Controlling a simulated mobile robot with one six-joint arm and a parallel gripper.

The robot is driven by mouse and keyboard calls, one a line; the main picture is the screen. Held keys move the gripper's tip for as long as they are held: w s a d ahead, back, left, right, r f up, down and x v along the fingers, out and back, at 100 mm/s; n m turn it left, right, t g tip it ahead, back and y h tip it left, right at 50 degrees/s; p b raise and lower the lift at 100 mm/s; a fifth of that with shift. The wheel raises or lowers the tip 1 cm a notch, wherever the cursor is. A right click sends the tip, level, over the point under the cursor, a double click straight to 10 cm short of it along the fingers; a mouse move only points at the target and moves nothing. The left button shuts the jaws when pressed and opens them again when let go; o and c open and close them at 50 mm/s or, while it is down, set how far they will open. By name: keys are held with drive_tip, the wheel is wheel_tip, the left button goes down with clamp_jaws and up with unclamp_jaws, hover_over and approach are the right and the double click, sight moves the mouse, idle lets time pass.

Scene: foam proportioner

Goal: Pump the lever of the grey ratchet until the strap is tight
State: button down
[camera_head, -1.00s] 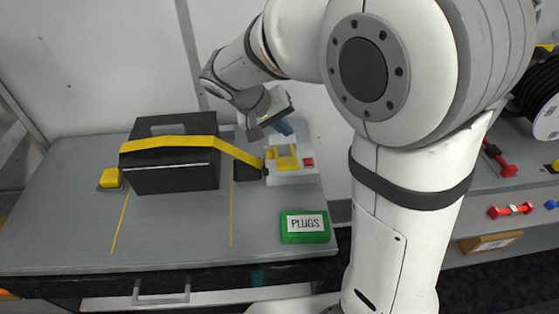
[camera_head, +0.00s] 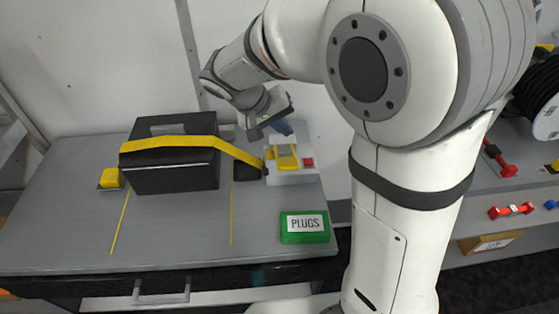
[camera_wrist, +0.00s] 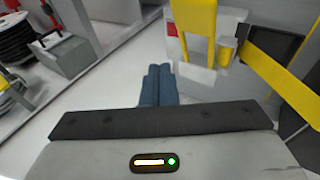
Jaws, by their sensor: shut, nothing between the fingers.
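The grey ratchet (camera_head: 292,177) stands at the right of the bench, with a yellow lever (camera_head: 287,162) and a red patch on it. The ratchet body also shows in the wrist view (camera_wrist: 200,82), with the long yellow lever (camera_wrist: 196,28) rising to the top edge. The yellow strap (camera_head: 170,145) runs from a yellow block at the left, over the black case (camera_head: 175,178), and slopes down to the ratchet. My gripper (camera_head: 285,127) is just behind and above the ratchet. In the wrist view its blue fingers (camera_wrist: 158,86) are together and empty, left of the ratchet and apart from the lever.
A green box marked PLUGS (camera_head: 304,227) sits at the front right of the bench. A dark block (camera_head: 246,171) stands between case and ratchet. The bench front (camera_head: 170,235) is clear. A cable reel (camera_head: 540,105) and red tools are on the right-hand bench.

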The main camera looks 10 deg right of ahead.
idle(0.3)
drive_tip(key=shift+s+d, duration=0.15)
drive_tip(key=s+d+y, duration=0.3)
drive_tip(key=s+d, duration=0.1)
drive_tip(key=s, duration=0.4)
drive_tip(key=s+d+y, duration=0.3)
drive_tip(key=s+d, duration=0.1)
drive_tip(key=s, duration=0.5)
drive_tip(key=shift+s+d+r+m+y, duration=0.2)
drive_tip(key=shift+s+r+m+y, duration=0.1)
drive_tip(key=shift+r, duration=0.15)
